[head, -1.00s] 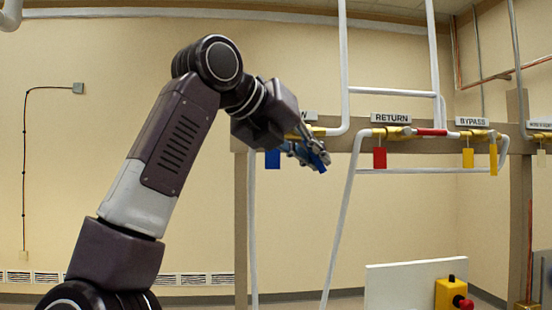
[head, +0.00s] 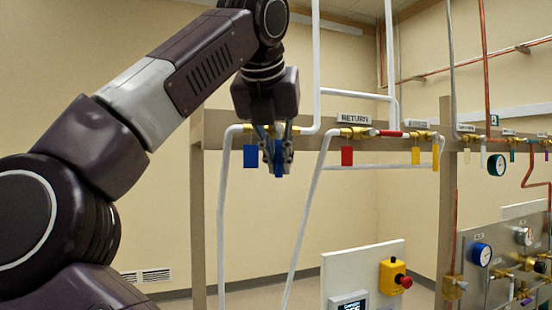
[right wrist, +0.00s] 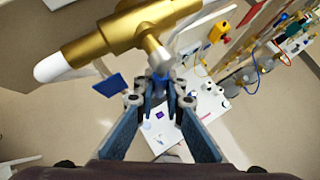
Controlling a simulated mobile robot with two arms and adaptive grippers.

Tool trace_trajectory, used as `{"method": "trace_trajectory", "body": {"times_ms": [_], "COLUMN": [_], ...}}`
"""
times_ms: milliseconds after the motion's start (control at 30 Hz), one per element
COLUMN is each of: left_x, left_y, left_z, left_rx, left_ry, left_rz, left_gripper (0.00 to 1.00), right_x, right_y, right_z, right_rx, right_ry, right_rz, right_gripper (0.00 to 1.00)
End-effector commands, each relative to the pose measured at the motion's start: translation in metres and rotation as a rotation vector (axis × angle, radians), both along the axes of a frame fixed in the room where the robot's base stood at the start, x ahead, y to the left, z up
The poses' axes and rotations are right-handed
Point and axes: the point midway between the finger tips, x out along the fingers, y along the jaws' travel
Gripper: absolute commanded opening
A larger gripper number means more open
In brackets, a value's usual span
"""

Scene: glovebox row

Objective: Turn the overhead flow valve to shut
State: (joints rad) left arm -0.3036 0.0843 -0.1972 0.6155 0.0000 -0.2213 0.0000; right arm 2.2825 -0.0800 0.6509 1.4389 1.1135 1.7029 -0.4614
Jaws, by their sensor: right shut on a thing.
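My right gripper (head: 278,150) is shut on the blue lever (head: 278,168) of the overhead valve on the pipe rack. The lever hangs about straight down, across the line of the pipe. In the right wrist view the brass body (right wrist: 115,38) lies at the top, and the blue lever (right wrist: 158,86) sits between my fingertips (right wrist: 160,98). The blue tag (right wrist: 112,85) hangs to the left. My left gripper is out of view.
The RETURN valve with a red tag (head: 347,156) and a valve with a yellow tag (head: 416,156) lie to the right on the same rail. A white stand (head: 340,275) with a yellow box and red button (head: 395,276) stands below. A gauge panel (head: 500,250) is further right.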

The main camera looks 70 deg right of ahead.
Motion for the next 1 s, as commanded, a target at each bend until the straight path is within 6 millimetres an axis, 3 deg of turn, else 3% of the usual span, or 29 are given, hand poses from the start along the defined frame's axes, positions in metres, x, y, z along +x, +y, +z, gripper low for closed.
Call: {"method": "trace_trajectory", "body": {"times_ms": [333, 367, 533, 833, 1000], "left_x": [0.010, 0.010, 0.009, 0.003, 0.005], "left_y": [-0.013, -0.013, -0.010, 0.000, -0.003], "left_z": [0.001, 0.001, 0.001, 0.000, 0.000], "left_rx": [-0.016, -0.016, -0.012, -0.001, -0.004], "left_ry": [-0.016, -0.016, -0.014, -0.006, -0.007], "left_rz": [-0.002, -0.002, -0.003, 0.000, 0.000], "left_gripper": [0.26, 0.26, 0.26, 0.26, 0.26], "right_x": [0.000, 0.000, 0.000, 0.000, -0.002], "right_y": [0.001, 0.001, 0.000, 0.001, 0.015], "right_z": [-0.003, -0.003, -0.002, 0.001, 0.016], "right_rx": [0.012, 0.012, 0.009, 0.004, 0.002], "right_ry": [-0.007, -0.007, -0.006, -0.005, -0.005], "right_rz": [-0.001, -0.001, -0.001, -0.001, -0.001], "right_gripper": [0.00, 0.11, 0.28, 0.28, 0.28]}}
